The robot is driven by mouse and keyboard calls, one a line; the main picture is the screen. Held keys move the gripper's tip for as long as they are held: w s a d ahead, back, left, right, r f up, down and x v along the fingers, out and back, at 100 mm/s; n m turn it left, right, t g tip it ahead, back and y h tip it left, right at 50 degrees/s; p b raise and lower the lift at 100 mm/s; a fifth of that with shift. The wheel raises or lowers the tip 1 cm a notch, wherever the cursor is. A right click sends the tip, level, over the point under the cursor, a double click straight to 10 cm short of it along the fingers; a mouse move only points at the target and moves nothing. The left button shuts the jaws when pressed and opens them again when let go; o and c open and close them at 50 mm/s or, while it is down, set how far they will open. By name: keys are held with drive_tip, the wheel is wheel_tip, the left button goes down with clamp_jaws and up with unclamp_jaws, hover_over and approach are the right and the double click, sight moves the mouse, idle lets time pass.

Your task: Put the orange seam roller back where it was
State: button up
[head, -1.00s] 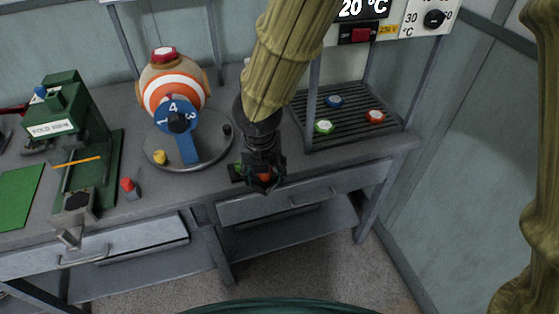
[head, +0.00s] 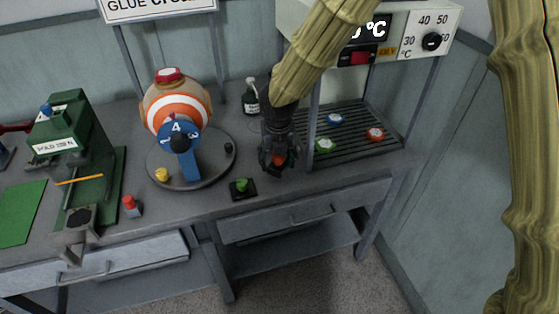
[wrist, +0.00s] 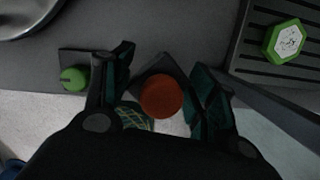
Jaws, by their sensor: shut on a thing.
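My gripper (head: 277,158) is shut on the orange seam roller. Its round orange-red top shows between the fingers in the wrist view (wrist: 160,97) and as a small orange patch in the head view (head: 279,159). A dark, turned square piece (wrist: 161,68) shows right behind the orange top; I cannot tell whether it belongs to the roller. The gripper is near the bench's front edge, between the green knob and the slatted rack. The green knob (head: 242,185) stands on a dark square plate left of my gripper; it also shows in the wrist view (wrist: 74,78).
The slatted rack (head: 350,144) at right holds green, blue and red pucks, with a post close to my arm. A round plate (head: 215,172) carries a striped ball (head: 178,105). A dark bottle (head: 251,101) stands behind my gripper. A green press (head: 80,140) is at left.

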sight(279, 162)
drive_tip(key=shift+w+d, duration=0.25)
drive_tip(key=shift+w, duration=0.8)
drive_tip(key=x, duration=0.3)
drive_tip(key=shift+s+f, duration=0.35)
drive_tip(key=shift+f, duration=0.05)
drive_tip(key=o, duration=1.2)
drive_tip(key=shift+f, duration=0.1)
drive_tip(key=v, duration=1.2)
